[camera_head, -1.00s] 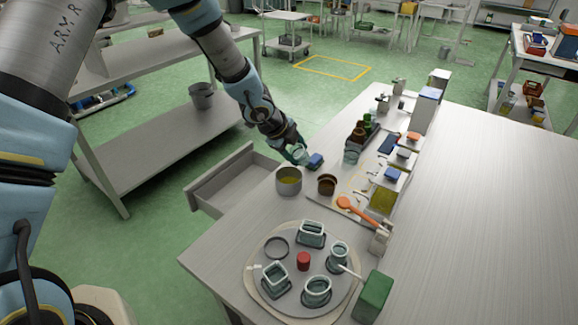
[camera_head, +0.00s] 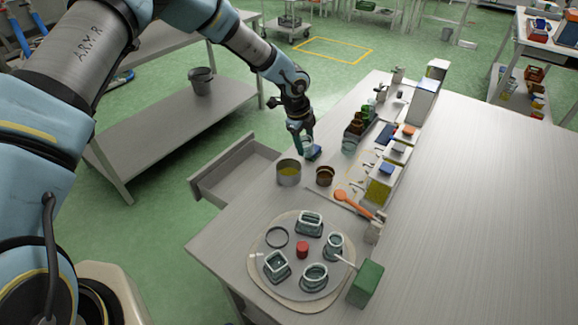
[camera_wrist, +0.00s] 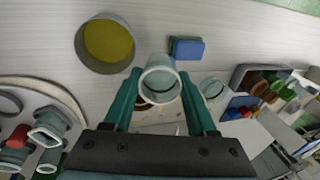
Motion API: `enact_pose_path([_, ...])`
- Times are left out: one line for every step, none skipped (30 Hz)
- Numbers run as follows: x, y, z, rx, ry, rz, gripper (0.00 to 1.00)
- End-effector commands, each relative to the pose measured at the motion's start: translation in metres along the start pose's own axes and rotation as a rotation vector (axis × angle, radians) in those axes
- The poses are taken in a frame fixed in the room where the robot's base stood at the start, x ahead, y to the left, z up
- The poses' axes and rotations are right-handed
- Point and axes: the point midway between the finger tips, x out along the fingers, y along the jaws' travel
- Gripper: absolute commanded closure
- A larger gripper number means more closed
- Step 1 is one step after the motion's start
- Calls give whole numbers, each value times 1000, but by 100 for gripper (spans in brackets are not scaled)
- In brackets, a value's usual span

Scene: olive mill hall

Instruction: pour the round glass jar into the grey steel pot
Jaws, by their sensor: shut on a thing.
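The round glass jar (camera_wrist: 160,84) is between the two dark green fingers of my gripper (camera_wrist: 159,76) in the wrist view, its open mouth facing the camera. I cannot tell what is in it. In the head view my gripper (camera_head: 304,141) is over the table, behind and slightly right of the grey steel pot (camera_head: 289,181), and largely hides the jar. The pot stands upright on the table with a yellow layer inside. In the wrist view the pot (camera_wrist: 80,52) is up and left of the jar, apart from it.
A blue block (camera_head: 313,153) lies close by my gripper. A brown pot (camera_head: 325,177) stands right of the steel pot. A round board (camera_head: 262,280) with several glass vessels and a red cylinder (camera_head: 302,249) is in front. Boxes line the right side. An open drawer (camera_head: 225,182) juts out left.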

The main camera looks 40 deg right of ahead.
Motion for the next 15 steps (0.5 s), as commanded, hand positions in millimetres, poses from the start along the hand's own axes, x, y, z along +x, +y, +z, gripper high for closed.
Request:
enact_pose_path([2,-4,-1,-2,-8,21,100])
enact_pose_path([2,-6,-1,-2,-13,37,100])
enact_pose_path([4,-7,-2,-3,-17,58,100])
enact_pose_path([4,-8,-2,-1,-20,75,100])
enact_pose_path([7,-9,-2,-2,-25,89,100])
enact_pose_path([10,-10,-2,-1,-31,108,100])
enact_pose_path([12,-11,-3,-1,-35,120,100])
enact_pose_path([13,-12,-3,-2,-37,134,100])
enact_pose_path([15,-12,-3,-1,-41,151,100])
enact_pose_path([17,-13,-4,-1,-44,163,100])
enact_pose_path([20,-14,-3,-2,-48,172,100])
enact_pose_path([21,-15,-3,-2,-52,184,100])
enact_pose_path([22,-15,-3,-1,-55,193,100])
enact_pose_path([23,-16,-3,-1,-57,201,100])
enact_pose_path([24,-16,-4,-2,-59,210,100])
